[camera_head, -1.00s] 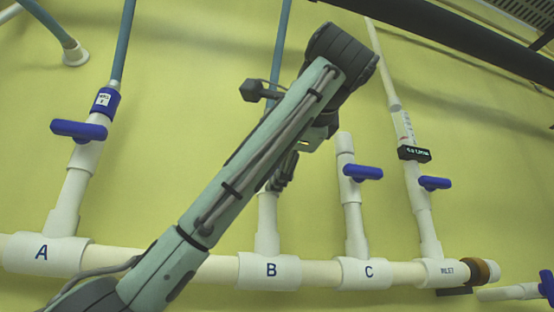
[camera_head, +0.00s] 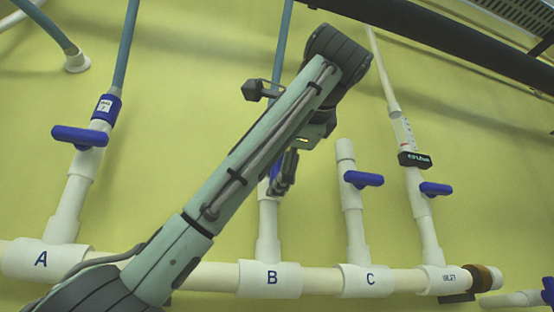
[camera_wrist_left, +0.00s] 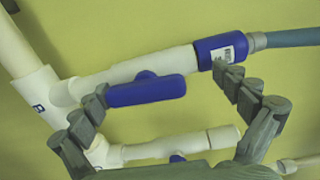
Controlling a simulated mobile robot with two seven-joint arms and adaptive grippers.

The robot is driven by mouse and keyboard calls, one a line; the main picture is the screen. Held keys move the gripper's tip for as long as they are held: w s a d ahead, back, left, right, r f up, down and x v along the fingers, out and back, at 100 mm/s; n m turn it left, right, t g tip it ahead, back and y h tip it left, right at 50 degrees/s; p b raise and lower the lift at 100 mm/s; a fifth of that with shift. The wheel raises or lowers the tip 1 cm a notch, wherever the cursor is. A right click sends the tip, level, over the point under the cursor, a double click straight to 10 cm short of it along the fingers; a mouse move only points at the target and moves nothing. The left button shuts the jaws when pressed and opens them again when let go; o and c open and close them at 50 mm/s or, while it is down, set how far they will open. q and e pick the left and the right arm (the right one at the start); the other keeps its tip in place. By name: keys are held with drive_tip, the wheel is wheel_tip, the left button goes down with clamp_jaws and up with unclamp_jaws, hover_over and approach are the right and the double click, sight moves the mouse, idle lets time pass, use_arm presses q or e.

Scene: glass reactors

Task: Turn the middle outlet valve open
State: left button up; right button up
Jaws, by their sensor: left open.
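The middle outlet is pipe B (camera_head: 268,232), a white upright branch between outlets A and C. In the left wrist view its blue valve handle (camera_wrist_left: 146,91) lies roughly along the pipe. In the head view only a sliver of blue shows behind my arm. My left gripper (camera_wrist_left: 166,92) is open, with one finger chain near each end of the handle. The left fingertip appears very close to the handle's left end; contact cannot be told. The right fingertip is apart from the handle's other end. In the head view the left gripper (camera_head: 287,175) is in front of pipe B, partly hidden.
Outlet A's blue handle (camera_head: 80,136) lies across its pipe. Outlet C's blue handle (camera_head: 364,179) and the inlet's blue handle (camera_head: 436,189) stand to the right. Pipe C (camera_wrist_left: 170,147) runs close beside the gripper in the wrist view. A dark beam crosses the upper right.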

use_arm(q)
drive_tip(key=r, duration=0.8)
drive_tip(key=shift+w+r, duration=0.15)
drive_tip(key=shift+w, duration=0.1)
drive_tip(key=shift+w+d+r, duration=0.15)
drive_tip(key=shift+d, duration=0.05)
drive_tip(key=shift+r, duration=0.15)
use_arm(e)
drive_tip(key=shift+w+d, duration=0.1)
use_arm(q)
drive_tip(key=f+g, duration=0.1)
drive_tip(key=f, duration=0.1)
drive_tip(key=a+f+g, duration=0.1)
drive_tip(key=f, duration=0.2)
drive_tip(key=f+g, duration=0.1)
drive_tip(key=f, duration=0.2)
drive_tip(key=shift+w+a+f+n+g+y, duration=0.1)
drive_tip(key=shift+a+n+g+y, duration=0.2)
drive_tip(key=shift+n+g, duration=0.1)
drive_tip(key=s+d+b, duration=0.2)
drive_tip(key=s+b, duration=0.2)
drive_tip(key=s, duration=0.5)
drive_tip(key=shift+s+d+f, duration=0.25)
drive_tip(key=shift+s+d, duration=0.1)
drive_tip(key=shift+s, duration=0.05)
use_arm(e)
drive_tip(key=shift+f, duration=1.85)
